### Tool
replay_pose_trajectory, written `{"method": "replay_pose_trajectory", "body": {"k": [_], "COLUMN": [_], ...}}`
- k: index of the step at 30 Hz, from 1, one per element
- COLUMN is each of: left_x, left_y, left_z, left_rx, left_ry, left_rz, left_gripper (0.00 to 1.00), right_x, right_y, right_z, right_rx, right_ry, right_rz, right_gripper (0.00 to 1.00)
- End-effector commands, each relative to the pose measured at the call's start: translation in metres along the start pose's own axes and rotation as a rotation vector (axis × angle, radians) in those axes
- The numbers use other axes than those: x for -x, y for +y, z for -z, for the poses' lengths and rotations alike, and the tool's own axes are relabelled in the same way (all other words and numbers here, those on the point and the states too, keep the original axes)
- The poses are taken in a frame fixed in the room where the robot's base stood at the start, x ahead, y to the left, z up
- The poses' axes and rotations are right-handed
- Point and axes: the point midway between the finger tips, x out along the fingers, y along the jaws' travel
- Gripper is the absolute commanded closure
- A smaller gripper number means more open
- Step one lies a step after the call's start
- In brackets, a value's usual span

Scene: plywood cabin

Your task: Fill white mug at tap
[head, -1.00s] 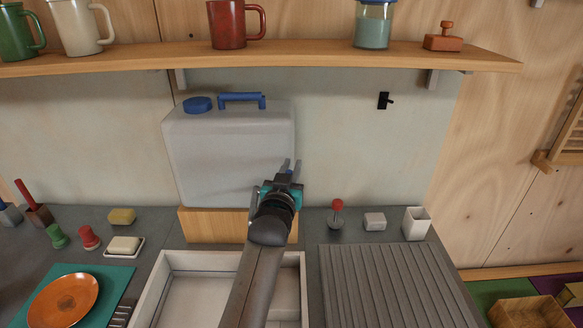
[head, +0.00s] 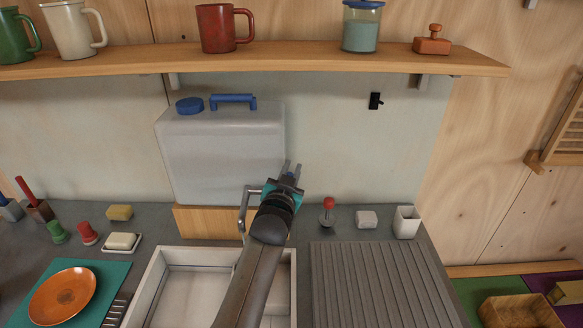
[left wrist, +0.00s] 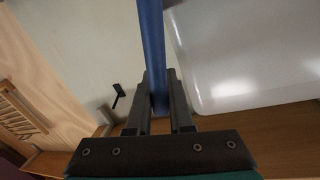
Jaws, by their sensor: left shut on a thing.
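A creamy white mug (head: 73,28) stands upright on the wall shelf, between a green mug and a red mug. My left gripper (head: 290,170) is in front of the lower right of a grey water container (head: 220,150). Its fingers are shut on a slim blue bar, which runs up between them in the left wrist view (left wrist: 152,50). I cannot tell what the bar's hidden end joins. A bent metal tap spout (head: 244,208) shows just left of my left arm, over the sink (head: 157,280). My arm hides part of the sink and tap. My right gripper is not in view.
A red-knobbed lever (head: 328,214), a small white block (head: 366,219) and a white cup-like holder (head: 406,222) stand right of the tap. A ribbed drainboard (head: 375,285) is clear. An orange plate (head: 62,296) lies at left. The shelf (head: 300,62) overhangs the back.

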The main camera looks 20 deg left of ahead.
Motion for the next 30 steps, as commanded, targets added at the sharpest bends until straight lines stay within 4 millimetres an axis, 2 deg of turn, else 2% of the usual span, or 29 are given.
{"method": "replay_pose_trajectory", "body": {"k": [1,2,10,20,26,30], "left_x": [0.0,0.0,0.0,0.003,0.024,0.046], "left_y": [0.001,0.001,0.0,-0.001,-0.001,0.0], "left_z": [0.0,0.0,0.0,0.0,-0.001,-0.001], "left_rx": [0.002,0.002,0.002,0.002,0.002,0.002], "left_ry": [0.001,0.001,0.0,0.0,-0.001,-0.001], "left_rz": [-0.001,-0.001,0.0,0.001,0.001,0.0], "left_gripper": [1.0,0.79,0.51,0.51,0.51,0.51], "right_x": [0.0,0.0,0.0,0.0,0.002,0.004], "right_y": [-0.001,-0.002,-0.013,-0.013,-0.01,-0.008], "right_z": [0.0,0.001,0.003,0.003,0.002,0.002], "right_rx": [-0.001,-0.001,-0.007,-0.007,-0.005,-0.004], "right_ry": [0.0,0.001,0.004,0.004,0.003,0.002], "right_rz": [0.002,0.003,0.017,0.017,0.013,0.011], "right_gripper": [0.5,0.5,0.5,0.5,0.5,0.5]}}
